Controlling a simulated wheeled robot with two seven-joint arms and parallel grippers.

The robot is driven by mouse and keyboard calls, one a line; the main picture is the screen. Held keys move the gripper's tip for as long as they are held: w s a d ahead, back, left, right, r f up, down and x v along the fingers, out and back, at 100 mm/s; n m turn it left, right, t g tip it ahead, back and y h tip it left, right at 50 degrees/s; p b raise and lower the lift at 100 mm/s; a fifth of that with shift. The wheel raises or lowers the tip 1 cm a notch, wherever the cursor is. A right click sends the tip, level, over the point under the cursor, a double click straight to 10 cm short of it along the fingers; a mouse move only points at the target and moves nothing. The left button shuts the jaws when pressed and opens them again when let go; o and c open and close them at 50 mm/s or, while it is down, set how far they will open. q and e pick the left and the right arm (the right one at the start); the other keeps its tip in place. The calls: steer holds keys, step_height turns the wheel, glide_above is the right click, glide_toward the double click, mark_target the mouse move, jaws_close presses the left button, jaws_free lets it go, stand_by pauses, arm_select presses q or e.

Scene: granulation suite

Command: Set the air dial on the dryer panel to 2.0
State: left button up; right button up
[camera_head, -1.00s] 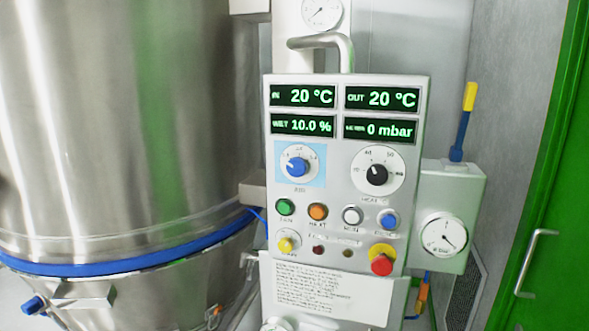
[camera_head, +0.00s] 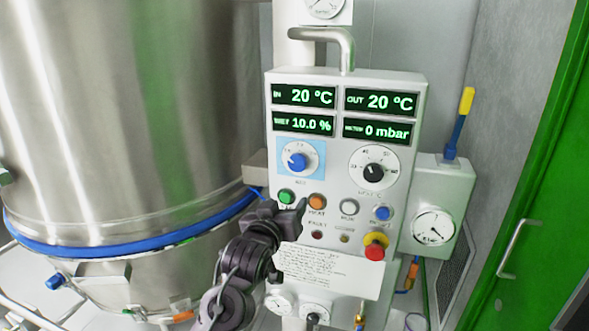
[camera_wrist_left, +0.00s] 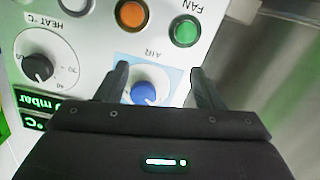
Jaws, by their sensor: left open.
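The dryer panel (camera_head: 330,222) is a light grey box with green digital readouts at its top. The air dial (camera_head: 297,161) is a blue knob on a light blue square, at the panel's upper left. In the head view, my left gripper (camera_head: 287,208) is in front of the panel's lower left, below the dial, partly over the button row. In the left wrist view, the dial (camera_wrist_left: 147,90) appears upside down between the two open fingers (camera_wrist_left: 158,78), beyond the tips, with nothing held. The gripper body hides part of its scale. My right gripper is not in view.
The black heat dial (camera_head: 374,172) is right of the air dial. Green (camera_head: 286,197), orange (camera_head: 317,202), white and blue buttons sit below. A red emergency knob (camera_head: 375,252) juts out lower right. A large steel vessel (camera_head: 120,110) stands left.

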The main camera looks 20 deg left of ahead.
arm_select(q)
steer(key=t, duration=0.1)
glide_toward(296, 165)
steer(key=w, duration=0.1)
steer(key=w+p, duration=0.3)
steer(key=w, duration=0.3)
steer(key=shift+w+r+p, duration=0.15)
steer(key=shift+w+p, duration=0.05)
steer(key=shift+p, duration=0.1)
steer(key=shift+w, duration=0.65)
steer(key=c, duration=1)
steer(key=shift+o, duration=0.2)
